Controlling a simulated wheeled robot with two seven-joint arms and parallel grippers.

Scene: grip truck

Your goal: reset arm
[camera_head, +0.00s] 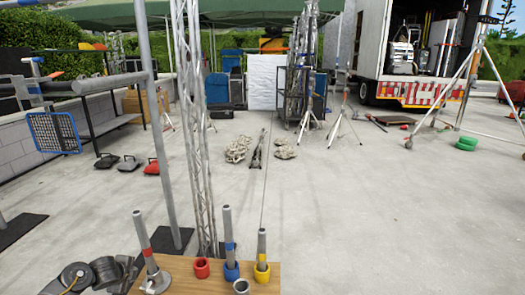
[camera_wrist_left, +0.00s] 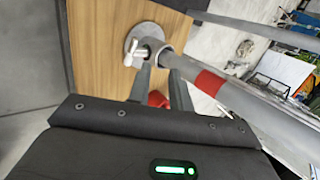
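My left gripper (camera_wrist_left: 163,82) shows in the left wrist view, its two grey fingers apart with nothing held between them. Just beyond the fingertips is a metal base with a wing handle (camera_wrist_left: 158,50), standing on a wooden table (camera_wrist_left: 100,45). A grey pole with a red band (camera_wrist_left: 265,115) rises from that base across the view. In the head view the same red-banded pole (camera_head: 144,240) stands tilted at the table's left end, beside dark parts of my left arm. My right gripper is in neither view.
Red (camera_head: 201,268), blue (camera_head: 232,271) and yellow (camera_head: 262,273) ring holders stand on the table; poles rise from the blue and yellow ones. A tall truss (camera_head: 195,140) stands behind. Open concrete floor lies to the right, with a truck (camera_head: 405,60) at the back.

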